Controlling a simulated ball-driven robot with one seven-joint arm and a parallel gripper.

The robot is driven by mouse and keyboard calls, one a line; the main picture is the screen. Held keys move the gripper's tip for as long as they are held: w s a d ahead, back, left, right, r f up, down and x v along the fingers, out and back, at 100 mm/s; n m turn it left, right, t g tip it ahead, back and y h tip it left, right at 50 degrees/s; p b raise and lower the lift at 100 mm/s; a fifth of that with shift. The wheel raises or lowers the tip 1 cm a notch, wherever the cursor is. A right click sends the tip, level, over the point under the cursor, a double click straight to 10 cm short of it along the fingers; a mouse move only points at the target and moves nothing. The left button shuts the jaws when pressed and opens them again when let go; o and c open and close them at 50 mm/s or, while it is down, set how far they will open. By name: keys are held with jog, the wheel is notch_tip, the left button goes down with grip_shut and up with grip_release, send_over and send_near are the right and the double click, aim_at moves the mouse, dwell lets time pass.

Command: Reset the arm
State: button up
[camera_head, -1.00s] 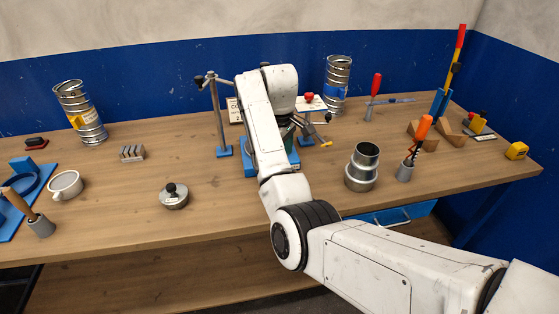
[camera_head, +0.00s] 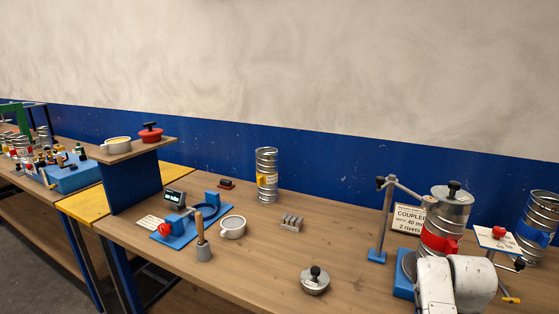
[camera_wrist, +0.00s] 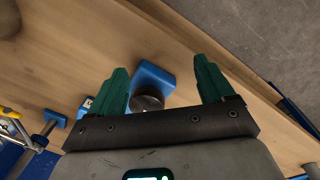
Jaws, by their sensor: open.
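My gripper (camera_wrist: 160,68) shows in the wrist view with its two teal fingers spread wide and nothing held between them. Beyond the fingers are a blue block (camera_wrist: 153,76) and a dark round ridged part (camera_wrist: 148,98), which lies in line with the gap. I cannot tell how far they are from the fingertips. In the head view my white arm is at the lower right, in front of a red-banded duct (camera_head: 440,238) with a knobbed lid. My gripper is hidden or out of frame there.
The wooden bench (camera_head: 255,270) carries a yellow-labelled duct (camera_head: 267,178), a grey knobbed disc (camera_head: 315,281), a white cup (camera_head: 232,227) and a blue post stand (camera_head: 385,225). A blue-banded duct (camera_head: 537,220) is at the right. Bench around the disc is clear.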

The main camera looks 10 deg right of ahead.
jog(key=s+a+f+m+b, duration=0.1)
jog(key=s+a+f, duration=0.2)
jog(key=s+f, duration=0.3)
jog(key=s+a+f+b, duration=0.1)
jog(key=s+a+f, duration=0.35)
jog(key=s, duration=0.35)
jog(key=s+a+f, duration=0.1)
jog(key=s+a, duration=0.2)
jog(key=s, duration=0.4)
jog(key=s+a+m+t+b, duration=0.1)
jog(key=s+a, duration=0.3)
jog(key=s, duration=0.3)
jog(key=shift+s+a+f+y, duration=0.15)
jog(key=shift+a+f+y, duration=0.05)
jog(key=shift+f+y, duration=0.15)
